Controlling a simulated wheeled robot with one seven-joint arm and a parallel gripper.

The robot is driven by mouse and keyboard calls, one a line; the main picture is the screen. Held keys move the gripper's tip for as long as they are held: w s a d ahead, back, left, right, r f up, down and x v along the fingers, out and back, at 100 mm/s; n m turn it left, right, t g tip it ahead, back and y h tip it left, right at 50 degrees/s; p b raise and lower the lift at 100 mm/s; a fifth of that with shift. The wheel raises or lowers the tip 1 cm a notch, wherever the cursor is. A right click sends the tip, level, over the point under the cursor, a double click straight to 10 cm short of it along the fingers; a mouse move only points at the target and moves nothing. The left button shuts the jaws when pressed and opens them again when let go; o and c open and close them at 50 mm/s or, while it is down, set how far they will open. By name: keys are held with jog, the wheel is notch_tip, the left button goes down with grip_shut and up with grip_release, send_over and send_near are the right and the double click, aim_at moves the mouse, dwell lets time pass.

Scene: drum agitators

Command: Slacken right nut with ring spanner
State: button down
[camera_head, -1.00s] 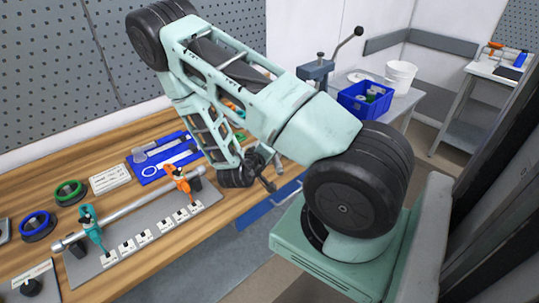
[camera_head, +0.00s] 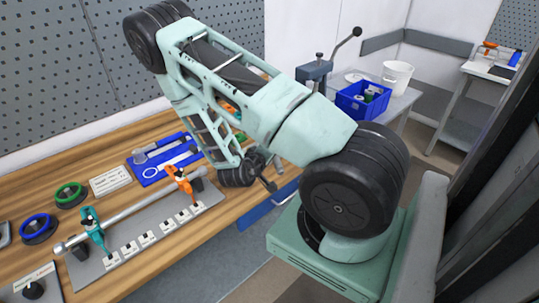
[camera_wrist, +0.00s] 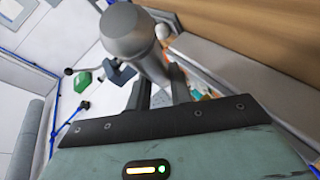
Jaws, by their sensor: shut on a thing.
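My gripper (camera_head: 266,180) is beyond the right end of the bench fixture, small and partly hidden by my arm in the head view. In the wrist view my gripper (camera_wrist: 160,90) is shut on a thick grey rounded piece (camera_wrist: 126,32); I cannot tell if this is the ring spanner. A grey shaft (camera_head: 135,208) lies across a grey base plate, with a teal clamp (camera_head: 93,230) at the left and an orange clamp (camera_head: 181,182) at the right. The nuts are too small to make out. The orange clamp is left of my gripper, apart from it.
Several white blocks (camera_head: 148,238) line the plate's front. Behind are a blue tool tray (camera_head: 146,181), a green ring (camera_head: 70,195) and a blue ring (camera_head: 38,228). A blue bin (camera_head: 350,105) and white bucket (camera_head: 397,76) stand beyond. The wooden bench (camera_head: 20,182) has bare room.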

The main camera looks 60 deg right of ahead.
jog(key=shift+w, duration=0.1)
dwell(0.3)
jog(key=shift+r+p, duration=1.2)
jog(key=shift+r, duration=0.1)
dwell(1.6)
jog(key=shift+r+p, duration=1.1)
jog(key=shift+r, duration=0.3)
